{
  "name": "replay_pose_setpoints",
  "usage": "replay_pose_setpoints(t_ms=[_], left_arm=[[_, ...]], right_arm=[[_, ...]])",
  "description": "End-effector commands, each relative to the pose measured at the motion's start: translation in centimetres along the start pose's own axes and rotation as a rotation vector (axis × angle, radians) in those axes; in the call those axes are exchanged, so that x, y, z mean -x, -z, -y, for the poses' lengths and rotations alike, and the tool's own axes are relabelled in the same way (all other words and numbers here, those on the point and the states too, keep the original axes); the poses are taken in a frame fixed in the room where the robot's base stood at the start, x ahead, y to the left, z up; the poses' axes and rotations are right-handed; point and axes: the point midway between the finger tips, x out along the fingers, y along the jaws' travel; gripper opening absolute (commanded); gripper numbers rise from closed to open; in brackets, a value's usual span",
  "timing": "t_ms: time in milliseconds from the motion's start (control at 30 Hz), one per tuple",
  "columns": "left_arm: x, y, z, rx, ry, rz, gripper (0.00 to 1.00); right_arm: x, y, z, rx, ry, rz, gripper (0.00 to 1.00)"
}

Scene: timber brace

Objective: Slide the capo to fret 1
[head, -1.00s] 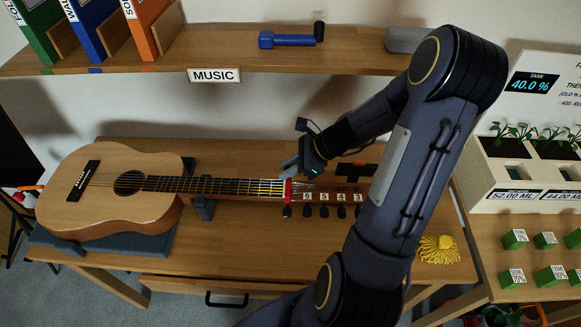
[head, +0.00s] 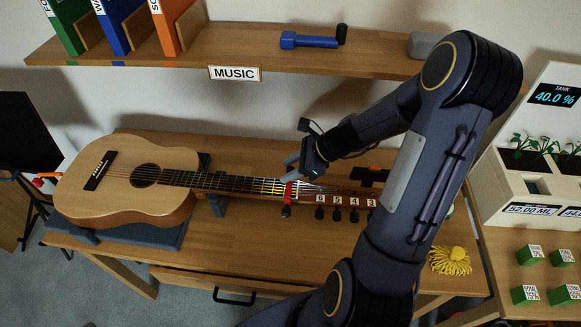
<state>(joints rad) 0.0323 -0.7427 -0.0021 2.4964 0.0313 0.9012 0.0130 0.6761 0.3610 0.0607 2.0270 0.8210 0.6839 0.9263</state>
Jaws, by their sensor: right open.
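The acoustic guitar (head: 125,190) lies on the wooden table, its neck pointing right. The small red capo (head: 289,194) sits across the neck near the headstock end, a little left of the numbered tuner labels (head: 337,201). My right gripper (head: 291,174) is at the capo from the far side of the neck. Its grey fingers are open and point down and left, close over the capo's far end. Whether they touch it I cannot tell. The fingers partly hide the capo's far end. My left gripper is not in view.
A grey neck support (head: 217,203) stands under the neck. My right arm covers the table's right part and part of the headstock. A yellow coiled bundle (head: 450,261) lies at the right. The shelf (head: 160,56) with folders and a blue crank tool (head: 310,41) runs above.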

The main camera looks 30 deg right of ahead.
Motion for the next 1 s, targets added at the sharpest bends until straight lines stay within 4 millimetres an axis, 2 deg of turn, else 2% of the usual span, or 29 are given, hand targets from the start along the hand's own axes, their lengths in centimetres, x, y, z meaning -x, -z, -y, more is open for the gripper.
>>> replay_pose_setpoints(t_ms=[400, 500, 1000], left_arm=[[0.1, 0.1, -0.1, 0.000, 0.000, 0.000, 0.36], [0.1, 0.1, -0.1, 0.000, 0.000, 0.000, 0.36], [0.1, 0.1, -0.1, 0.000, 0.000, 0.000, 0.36]], right_arm=[[6.2, 0.0, 0.1, 0.000, 0.005, -0.001, 0.42], [7.2, 0.0, 0.1, 0.000, 0.003, 0.000, 0.42], [7.7, 0.0, 0.0, -0.001, 0.001, 0.000, 0.42]])
